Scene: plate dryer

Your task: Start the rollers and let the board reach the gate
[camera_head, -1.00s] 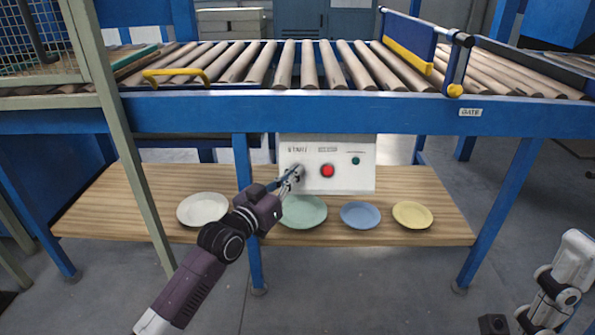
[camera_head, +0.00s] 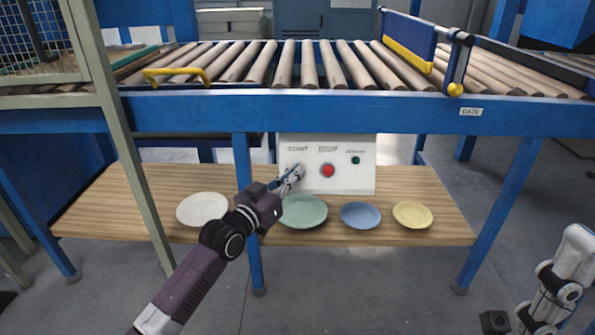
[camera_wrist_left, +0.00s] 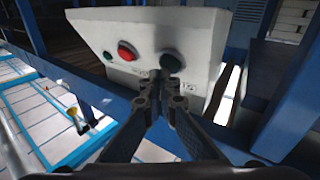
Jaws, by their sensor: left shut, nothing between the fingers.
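My left gripper (camera_head: 297,174) is shut and empty, its tips in front of the START button at the left of the white control box. The dark green START button (camera_wrist_left: 171,62) shows just beyond the fingertips in the left wrist view; whether they touch it I cannot tell. The red STOP button (camera_head: 328,171) and a small green lamp (camera_head: 355,160) are to its right in the head view. The rollers (camera_head: 309,66) run along the top of the blue frame. The gate (camera_head: 408,40), a blue panel with a yellow lower edge, stands across them. I cannot make out the board clearly.
Below, a wooden shelf (camera_head: 110,208) holds a white plate (camera_head: 202,208), a green plate (camera_head: 303,212), a blue plate (camera_head: 361,215) and a yellow plate (camera_head: 412,215). A blue leg (camera_head: 243,160) stands close to my left gripper. A mesh cage (camera_head: 40,45) is at the upper left.

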